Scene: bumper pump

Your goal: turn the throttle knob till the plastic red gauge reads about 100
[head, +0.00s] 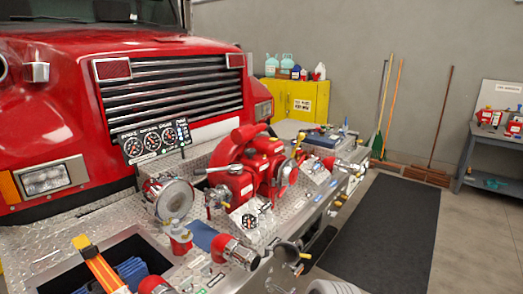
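A black panel (154,141) with three round dials stands upright at the truck's front, left of the pump. A single round gauge (250,220) sits on a pale plate in front of the red pump (250,165). A small red fitting (180,238) stands left of that gauge. The needles and numbers are too small to read. I cannot tell which gauge is the plastic red one, or which small part is the throttle knob. Neither of my grippers can be made out in the head view.
The pump sits on a diamond-plate bumper (100,232) of a red truck (60,120). An open bin with blue hose (135,272) and an orange-yellow tool (95,265) are at front left. Red-capped outlets (235,252) line the front edge. A dark mat (378,235) lies right.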

